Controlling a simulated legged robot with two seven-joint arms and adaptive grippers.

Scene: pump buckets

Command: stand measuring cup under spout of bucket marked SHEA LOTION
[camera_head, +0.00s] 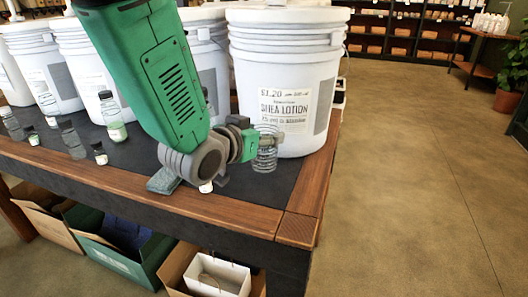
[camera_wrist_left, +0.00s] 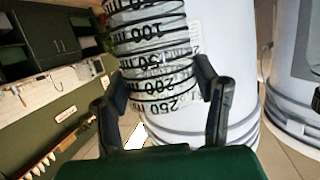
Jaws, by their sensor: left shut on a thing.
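The white bucket marked SHEA LOTION (camera_head: 324,70) stands at the table's right end, with its price label facing me. Its spout is not visible in the head view. The clear measuring cup (camera_head: 266,160) is upright close in front of the bucket's lower left. My left gripper (camera_head: 262,141) is shut around the cup's upper part. The wrist view shows the cup (camera_wrist_left: 155,60) with black ml marks between the two fingers (camera_wrist_left: 165,90). I cannot tell whether its base touches the dark table top. My right gripper is not in view.
More white buckets (camera_head: 85,60) line the table to the left. Several small bottles (camera_head: 112,118) stand in front of them. The wooden table edge (camera_head: 235,213) is close in front of the cup. Boxes (camera_head: 120,245) sit below, and open floor lies right.

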